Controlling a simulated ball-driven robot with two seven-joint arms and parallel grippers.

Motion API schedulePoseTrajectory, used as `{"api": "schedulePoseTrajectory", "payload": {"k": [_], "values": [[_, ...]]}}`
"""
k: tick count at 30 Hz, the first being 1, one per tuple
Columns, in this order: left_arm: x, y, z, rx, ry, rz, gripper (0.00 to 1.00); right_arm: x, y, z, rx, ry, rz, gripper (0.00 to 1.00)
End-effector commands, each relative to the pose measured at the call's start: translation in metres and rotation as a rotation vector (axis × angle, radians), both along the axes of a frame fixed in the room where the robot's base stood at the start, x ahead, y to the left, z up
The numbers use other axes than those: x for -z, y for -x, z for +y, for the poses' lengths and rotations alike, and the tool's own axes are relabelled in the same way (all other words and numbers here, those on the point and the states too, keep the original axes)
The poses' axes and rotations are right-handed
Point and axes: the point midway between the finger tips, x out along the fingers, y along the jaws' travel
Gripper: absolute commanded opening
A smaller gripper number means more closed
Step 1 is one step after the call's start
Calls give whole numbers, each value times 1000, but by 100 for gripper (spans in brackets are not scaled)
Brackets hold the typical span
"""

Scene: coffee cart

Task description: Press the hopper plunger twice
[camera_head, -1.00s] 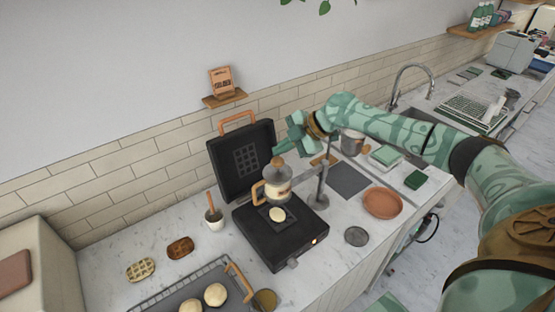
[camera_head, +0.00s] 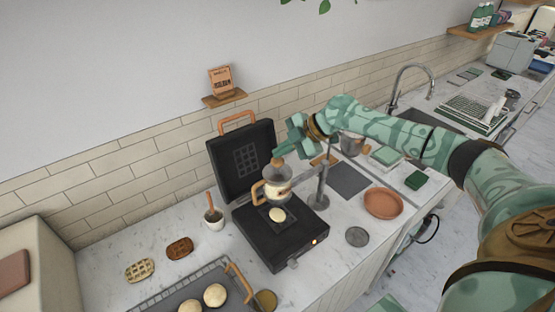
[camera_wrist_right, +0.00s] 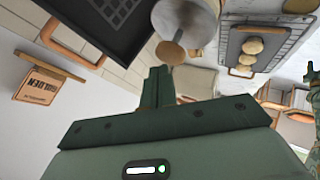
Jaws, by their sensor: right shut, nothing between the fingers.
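The hopper (camera_head: 279,188) is a pale cylinder with a grey lid and a tan side handle, held over the open black waffle iron (camera_head: 262,236) by a grey stand. Its plunger has a round brown knob (camera_head: 277,162) on top. My right gripper (camera_head: 280,154) is shut and empty, its fingertips right at the knob from above. In the right wrist view the shut fingers (camera_wrist_right: 158,72) point at the brown knob (camera_wrist_right: 171,53), close beside it; I cannot tell if they touch. A pale round of batter (camera_head: 277,214) lies on the iron's lower plate. My left gripper is out of view.
A terracotta plate (camera_head: 383,203) and a grey disc (camera_head: 357,237) lie right of the iron. The wall (camera_head: 120,165) is behind.

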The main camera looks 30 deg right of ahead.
Motion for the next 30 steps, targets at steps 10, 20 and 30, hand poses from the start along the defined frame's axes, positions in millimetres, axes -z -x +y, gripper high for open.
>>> {"api": "schedulePoseTrajectory", "payload": {"k": [10, 20, 30], "values": [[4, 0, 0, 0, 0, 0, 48, 5, 0, 0, -1, 0, 1, 0], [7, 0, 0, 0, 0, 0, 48, 9, 0, 0, -1, 0, 1, 0], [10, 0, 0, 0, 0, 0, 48, 14, 0, 0, -1, 1, 2, 0]]}}
